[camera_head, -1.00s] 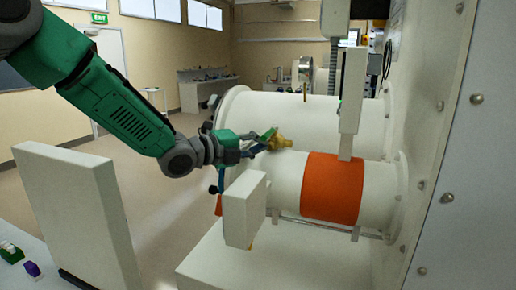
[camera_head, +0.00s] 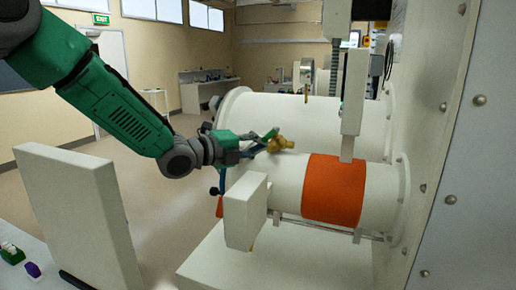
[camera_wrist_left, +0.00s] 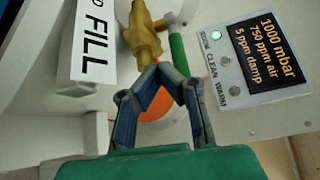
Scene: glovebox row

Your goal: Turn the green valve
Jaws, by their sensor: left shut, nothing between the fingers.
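The valve has a brass body (camera_head: 281,144) on top of the white cylinder, and its green handle (camera_head: 269,134) shows beside it. In the left wrist view the brass body (camera_wrist_left: 144,38) is at upper middle, with the green handle (camera_wrist_left: 179,56) to its right. My left gripper (camera_head: 258,147) is at the valve from the left, shut and empty. In the wrist view its fingertips (camera_wrist_left: 165,73) meet just below the brass body and beside the green handle. I cannot tell whether they touch the handle. My right gripper is not in view.
A white box marked FILL (camera_wrist_left: 93,40) and a display panel (camera_wrist_left: 255,60) flank the valve in the wrist view. An orange band (camera_head: 334,188) wraps the cylinder (camera_head: 283,176). A white upright panel (camera_head: 75,205) stands at left. Open floor lies behind my arm.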

